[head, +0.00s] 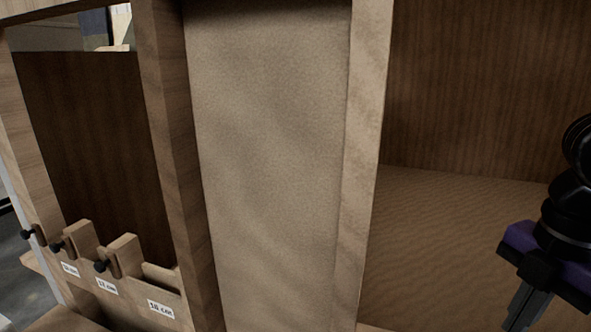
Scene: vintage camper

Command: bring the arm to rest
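My gripper (527,305) is at the lower right of the head view, on the black and purple end of my arm. It points downward in front of the open wooden compartment on the right. One grey finger edge shows with what may be a second beside it, and the tips are close to the bottom edge of the picture. I cannot tell whether the fingers are apart. Nothing is seen held in the visible part.
A beige upright panel (270,160) stands in the middle. Right of it is a brown compartment (480,80) with a bare sandy-coloured surface (430,225). At the left, wooden holders (125,255) with black knobs and white labels (107,287) sit below a dark brown panel (90,140).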

